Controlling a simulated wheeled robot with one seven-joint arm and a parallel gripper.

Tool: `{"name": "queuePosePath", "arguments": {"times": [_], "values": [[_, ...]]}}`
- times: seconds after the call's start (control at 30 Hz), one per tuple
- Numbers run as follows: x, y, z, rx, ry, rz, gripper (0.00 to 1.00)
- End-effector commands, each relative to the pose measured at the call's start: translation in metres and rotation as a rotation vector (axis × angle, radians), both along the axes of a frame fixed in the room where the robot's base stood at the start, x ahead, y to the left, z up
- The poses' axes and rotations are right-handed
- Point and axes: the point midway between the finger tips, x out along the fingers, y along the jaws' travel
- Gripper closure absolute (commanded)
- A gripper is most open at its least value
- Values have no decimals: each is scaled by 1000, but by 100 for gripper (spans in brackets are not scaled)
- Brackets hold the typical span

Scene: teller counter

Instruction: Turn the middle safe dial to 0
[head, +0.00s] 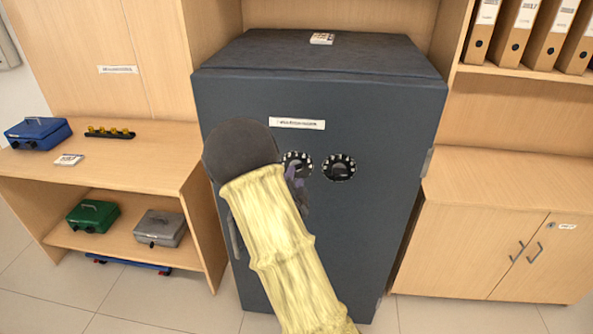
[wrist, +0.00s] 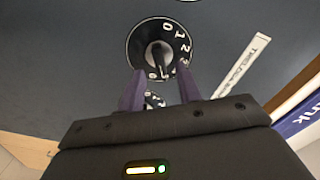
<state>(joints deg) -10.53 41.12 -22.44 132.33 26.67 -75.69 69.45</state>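The dark grey safe (head: 330,240) stands in the middle of the head view. Two black dials with white marks show on its door: the middle dial (head: 297,160), partly covered, and the right dial (head: 339,167). My arm hides the door to their left. My gripper (head: 299,184) is in front of the middle dial. In the wrist view, a dial (wrist: 160,45), apparently the middle one, shows 0, 1, 2 and 3 around a dark knob. My purple fingers (wrist: 161,76) are apart near its lower edge, with nothing held. I cannot tell contact or the number set.
Another dial (wrist: 154,100) shows partly between my fingers; one more is cut off at the top edge. A white label (head: 297,124) is above the dials. A shelf unit (head: 150,170) with boxes stands left, a wooden cabinet (head: 480,240) right. A small pack (head: 322,38) lies on the safe.

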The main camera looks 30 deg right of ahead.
Motion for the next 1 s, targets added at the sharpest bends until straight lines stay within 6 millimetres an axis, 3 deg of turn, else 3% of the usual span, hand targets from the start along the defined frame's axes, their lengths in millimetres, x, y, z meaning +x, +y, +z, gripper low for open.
{"name": "queuePosePath", "arguments": {"times": [0.23, 0.57, 0.77, 1.0], "values": [[28, -18, 1, 0, 0, -1, 65], [31, -21, -1, 0, 1, 0, 65], [31, -21, 0, 0, 1, 0, 100], [31, -21, -1, -3, 3, 0, 100]]}}
